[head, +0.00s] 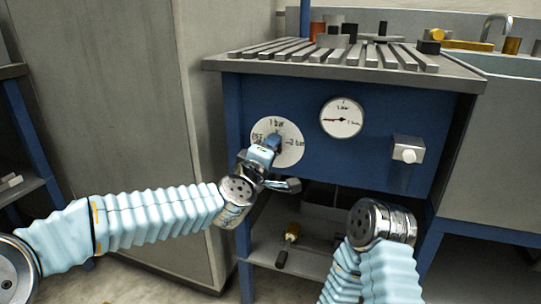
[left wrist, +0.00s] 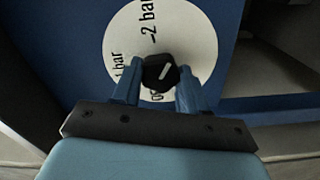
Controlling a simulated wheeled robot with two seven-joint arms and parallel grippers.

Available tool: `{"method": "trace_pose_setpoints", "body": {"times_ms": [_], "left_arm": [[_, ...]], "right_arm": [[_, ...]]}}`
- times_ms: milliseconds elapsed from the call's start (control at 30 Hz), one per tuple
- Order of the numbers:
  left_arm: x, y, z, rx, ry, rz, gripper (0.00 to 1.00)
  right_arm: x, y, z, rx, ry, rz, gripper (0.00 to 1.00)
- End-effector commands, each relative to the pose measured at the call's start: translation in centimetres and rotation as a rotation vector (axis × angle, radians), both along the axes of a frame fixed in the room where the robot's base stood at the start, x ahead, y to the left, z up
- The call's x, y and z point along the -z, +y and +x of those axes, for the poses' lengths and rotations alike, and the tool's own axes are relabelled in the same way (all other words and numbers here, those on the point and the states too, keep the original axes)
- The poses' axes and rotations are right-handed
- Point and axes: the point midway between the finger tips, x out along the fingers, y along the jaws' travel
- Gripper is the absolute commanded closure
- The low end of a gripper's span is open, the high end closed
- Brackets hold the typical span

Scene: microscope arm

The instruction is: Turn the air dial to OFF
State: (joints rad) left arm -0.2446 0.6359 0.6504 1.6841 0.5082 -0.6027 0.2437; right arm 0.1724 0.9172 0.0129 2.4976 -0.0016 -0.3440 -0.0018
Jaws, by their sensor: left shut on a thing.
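The air dial has a round white plate (head: 290,153) on the blue front panel. Its labels read OFF at left, 1 bar at top and -2 bar at right in the head view. The plate also shows in the left wrist view (left wrist: 205,45), turned round. The black dial knob (left wrist: 160,72) has a white mark slanting toward upper right there, between labels. My left gripper (left wrist: 158,82) is shut on the knob, one blue finger on each side. In the head view the left gripper (head: 270,147) covers most of the knob. The OFF label is partly hidden in the wrist view.
A pressure gauge (head: 342,117) and a grey fitting with a white knob (head: 408,150) sit right of the dial. The slatted bench top (head: 335,57) holds small objects. A grey cabinet (head: 125,120) stands close at left. My right arm's end is low at right.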

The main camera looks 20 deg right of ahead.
Motion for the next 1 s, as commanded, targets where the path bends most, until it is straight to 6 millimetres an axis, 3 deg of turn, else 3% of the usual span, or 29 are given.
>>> {"method": "trace_pose_setpoints", "body": {"times_ms": [533, 567, 700, 1000], "left_arm": [[0.04, 0.06, 0.06, -0.002, 0.017, -0.022, 0.88], [0.04, 0.06, 0.06, -0.002, 0.017, -0.022, 0.54], [0.03, 0.04, 0.05, -0.001, 0.016, -0.022, 0.33], [0.02, 0.08, -0.08, 0.000, 0.015, -0.021, 0.31]], "right_arm": [[0.26, -0.01, 0.01, 0.000, -0.001, 0.000, 1.00], [0.26, -0.01, 0.01, 0.000, -0.001, 0.000, 1.00], [0.26, -0.01, 0.01, 0.000, -0.001, 0.000, 1.00], [0.28, -0.01, 0.01, 0.000, -0.001, 0.000, 1.00]]}}
